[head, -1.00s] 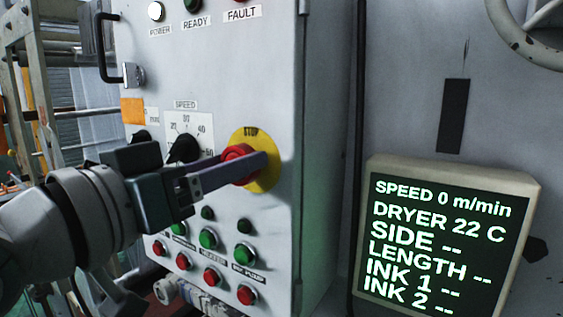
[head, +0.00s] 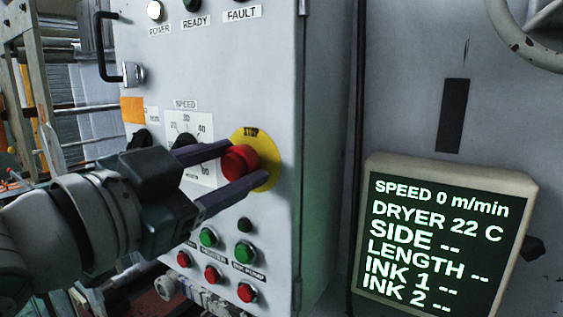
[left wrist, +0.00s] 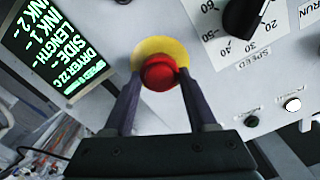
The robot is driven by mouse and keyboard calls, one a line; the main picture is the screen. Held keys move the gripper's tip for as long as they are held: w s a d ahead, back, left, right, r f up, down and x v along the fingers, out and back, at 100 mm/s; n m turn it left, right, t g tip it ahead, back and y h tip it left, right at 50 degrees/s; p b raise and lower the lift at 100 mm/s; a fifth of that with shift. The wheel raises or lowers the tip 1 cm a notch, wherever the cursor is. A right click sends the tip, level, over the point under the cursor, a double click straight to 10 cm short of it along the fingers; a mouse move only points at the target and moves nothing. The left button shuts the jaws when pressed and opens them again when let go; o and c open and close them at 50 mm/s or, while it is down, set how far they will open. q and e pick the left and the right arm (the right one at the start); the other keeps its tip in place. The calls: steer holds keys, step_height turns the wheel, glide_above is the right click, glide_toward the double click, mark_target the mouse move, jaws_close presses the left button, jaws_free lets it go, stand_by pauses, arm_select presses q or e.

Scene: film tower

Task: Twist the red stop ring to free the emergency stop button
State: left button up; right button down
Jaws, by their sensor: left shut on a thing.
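The red stop ring of the emergency stop button (head: 236,164) stands out from a yellow round plate (head: 266,146) marked STOP on the grey control cabinet. My left gripper (head: 245,164) is shut on the red ring, one finger above it and one below in the head view. In the left wrist view the red ring (left wrist: 160,73) sits between the two fingertips (left wrist: 162,76), with the yellow plate (left wrist: 160,46) behind it. The fingers hide part of the ring's sides. My right gripper is not in view.
A speed dial (head: 184,142) sits just left of the stop button. Several green and red push buttons (head: 208,237) lie below my gripper. A screen (head: 440,240) at the right reads SPEED 0 m/min. The POWER lamp (head: 155,10) is lit white.

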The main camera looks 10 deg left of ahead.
arm_select(q)
steer(key=shift+m, duration=0.6)
steer(key=o, duration=1.4)
steer(key=shift+c, duration=0.2)
steer(key=shift+s, duration=0.1)
steer(key=shift+s+a+f+b, duration=0.15)
steer(key=shift+s+b, duration=0.15)
steer(key=b+v, duration=0.3)
steer(key=v, duration=0.6)
steer(key=shift+b, duration=0.3)
